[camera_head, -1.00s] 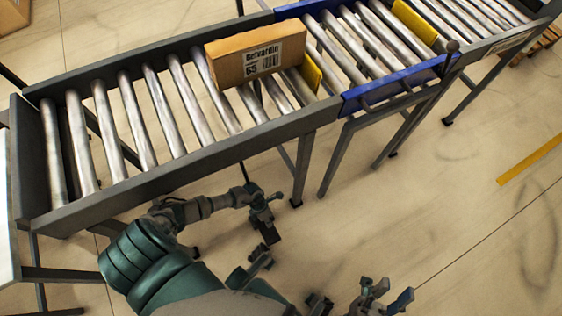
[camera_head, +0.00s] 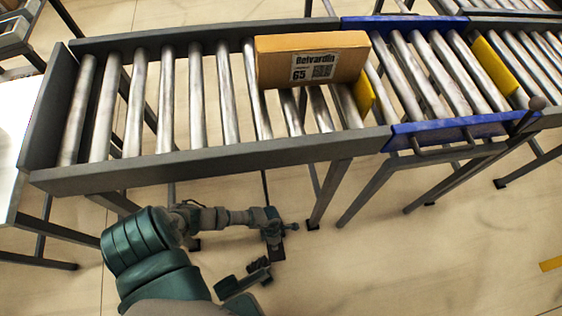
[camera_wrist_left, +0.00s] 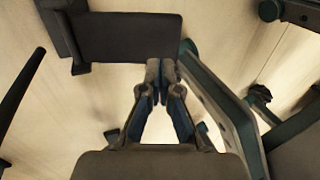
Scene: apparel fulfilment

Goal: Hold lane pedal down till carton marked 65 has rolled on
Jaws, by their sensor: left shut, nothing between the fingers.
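The carton marked 65 (camera_head: 312,58) is orange-brown with a white label. It stands on the grey roller lane (camera_head: 210,160), its right end beside a yellow stop plate (camera_head: 365,95) that sticks up between rollers. My left gripper (camera_head: 278,228) is shut and empty, low beside the lane's front. In the left wrist view its fingertips (camera_wrist_left: 160,68) meet at the near edge of a dark flat pad, apparently the pedal (camera_wrist_left: 125,37). I cannot tell whether they touch it or whether it is pressed. In the head view the gripper mostly hides it. My right gripper is out of view.
Lane legs (camera_head: 330,195) stand right of my gripper. A white surface (camera_head: 15,140) is at the left.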

